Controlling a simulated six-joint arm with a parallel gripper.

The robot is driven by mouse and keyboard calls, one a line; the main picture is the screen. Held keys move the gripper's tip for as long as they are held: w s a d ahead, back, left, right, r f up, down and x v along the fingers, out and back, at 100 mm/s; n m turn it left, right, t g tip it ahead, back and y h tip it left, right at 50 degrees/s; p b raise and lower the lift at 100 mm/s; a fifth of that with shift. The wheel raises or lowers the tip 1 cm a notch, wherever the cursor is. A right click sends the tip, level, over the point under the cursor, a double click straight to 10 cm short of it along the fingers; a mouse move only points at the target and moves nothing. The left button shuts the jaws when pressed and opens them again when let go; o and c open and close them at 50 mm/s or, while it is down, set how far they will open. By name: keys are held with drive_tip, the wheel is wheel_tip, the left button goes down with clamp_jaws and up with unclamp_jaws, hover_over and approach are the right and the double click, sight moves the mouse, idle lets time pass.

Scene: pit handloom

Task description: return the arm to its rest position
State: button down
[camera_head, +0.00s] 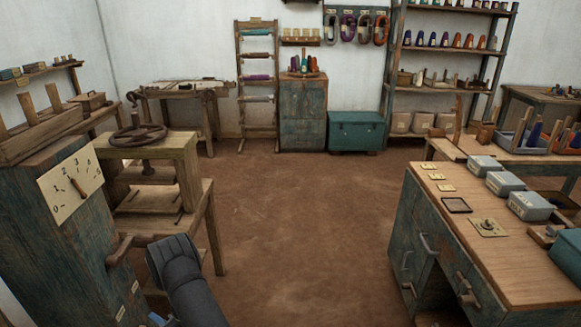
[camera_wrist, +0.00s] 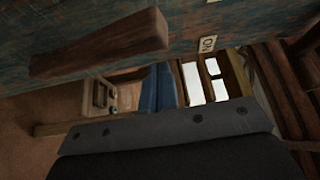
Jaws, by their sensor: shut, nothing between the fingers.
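My gripper (camera_wrist: 158,86) shows in the wrist view as two blue fingers close together with nothing between them. In the head view my dark wrist (camera_head: 175,262) is at the lower left, beside the blue-green cabinet (camera_head: 75,245), and the fingers are mostly hidden. A wooden handle (camera_wrist: 100,46) sticks out from the painted cabinet face close to my gripper in the wrist view. It looks like the lever handle (camera_head: 119,250) on the cabinet's side in the head view. The fingers appear apart from it.
The cabinet carries a dial plate (camera_head: 70,187). A wooden stand with a handwheel (camera_head: 138,134) is behind my wrist. A workbench (camera_head: 530,265) with grey boxes (camera_head: 503,184) fills the right. A teal chest (camera_head: 356,131) stands at the back. The brown floor between is clear.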

drive_tip(key=shift+s+f, duration=0.2)
drive_tip(key=shift+s, duration=0.4)
drive_tip(key=shift+s+f, duration=0.2)
drive_tip(key=shift+s, duration=0.4)
drive_tip(key=c, duration=0.9)
unclamp_jaws()
drive_tip(key=shift+c, duration=0.2)
drive_tip(key=o, duration=0.3)
drive_tip(key=shift+w+r, duration=0.15)
drive_tip(key=shift+r, duration=0.1)
drive_tip(key=o, duration=0.6)
drive_tip(key=w+r+n, duration=0.1)
drive_tip(key=r, duration=0.1)
drive_tip(key=w+d+r+n+g+y, duration=0.1)
drive_tip(key=r+n, duration=0.1)
drive_tip(key=w+r+n, duration=0.1)
drive_tip(key=r, duration=0.2)
drive_tip(key=shift+w+d+r+n+y, duration=0.1)
drive_tip(key=shift+w+d+n+y, duration=0.15)
drive_tip(key=shift+w+n+y, duration=0.1)
drive_tip(key=shift+o, duration=0.2)
drive_tip(key=w+d+r+n+g, duration=0.3)
drive_tip(key=d+r+n+g, duration=0.5)
drive_tip(key=d+r+n, duration=0.9)
drive_tip(key=a+r+n, duration=0.1)
drive_tip(key=a, duration=1)
drive_tip(key=shift+w+a+r, duration=0.25)
drive_tip(key=shift+a+r, duration=0.1)
drive_tip(key=shift+a, duration=0.05)
